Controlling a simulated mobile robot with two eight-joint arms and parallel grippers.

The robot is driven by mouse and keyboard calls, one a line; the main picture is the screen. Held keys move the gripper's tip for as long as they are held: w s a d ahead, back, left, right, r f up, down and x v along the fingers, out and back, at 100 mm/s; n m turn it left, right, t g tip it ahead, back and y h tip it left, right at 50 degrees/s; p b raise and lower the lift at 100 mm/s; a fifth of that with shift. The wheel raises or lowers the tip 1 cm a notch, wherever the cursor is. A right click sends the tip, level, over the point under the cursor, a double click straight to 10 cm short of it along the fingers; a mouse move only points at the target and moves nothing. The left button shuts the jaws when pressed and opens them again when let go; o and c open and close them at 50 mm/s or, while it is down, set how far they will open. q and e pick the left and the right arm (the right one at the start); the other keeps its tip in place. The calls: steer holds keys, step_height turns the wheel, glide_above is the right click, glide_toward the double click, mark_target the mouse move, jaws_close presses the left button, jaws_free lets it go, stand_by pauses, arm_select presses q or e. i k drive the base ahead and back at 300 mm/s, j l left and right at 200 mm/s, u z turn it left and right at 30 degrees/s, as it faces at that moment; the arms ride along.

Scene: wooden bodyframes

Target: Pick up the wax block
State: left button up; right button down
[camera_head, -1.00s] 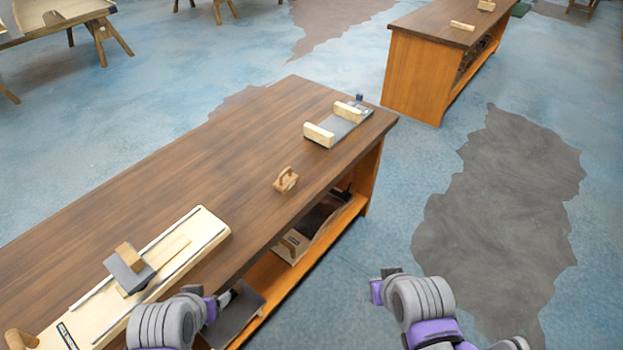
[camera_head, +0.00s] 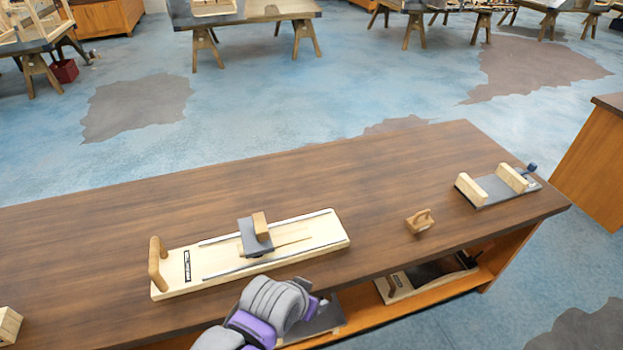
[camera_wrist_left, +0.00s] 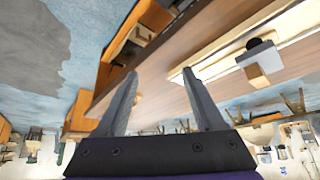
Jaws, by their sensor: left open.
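I cannot tell for sure which thing is the wax block. A pale yellowish block (camera_head: 8,325) is cut off at the left edge of the workbench (camera_head: 130,215) in the head view. A small tan block (camera_head: 261,226) sits against a dark plate on a long railed board (camera_head: 320,230). My left gripper (camera_wrist_left: 160,73) is open and empty in the wrist view, with bench and floor beyond its fingers. In the head view my left arm is at the bench's front edge, below the railed board; its fingers are hardly visible. My right gripper is out of view.
A small handled wooden tool (camera_head: 420,221) and a grey fixture with two cream blocks (camera_head: 484,192) sit at the bench's right. A shelf (camera_head: 360,318) under the bench holds boards. The bench's back half is clear. Sawhorse tables stand behind.

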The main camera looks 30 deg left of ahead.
mark_target(422, 221)
steer(key=u, duration=3.45)
steer(key=z, duration=2.95)
steer(key=i+l+u, duration=0.35)
steer(key=i+l, duration=0.6)
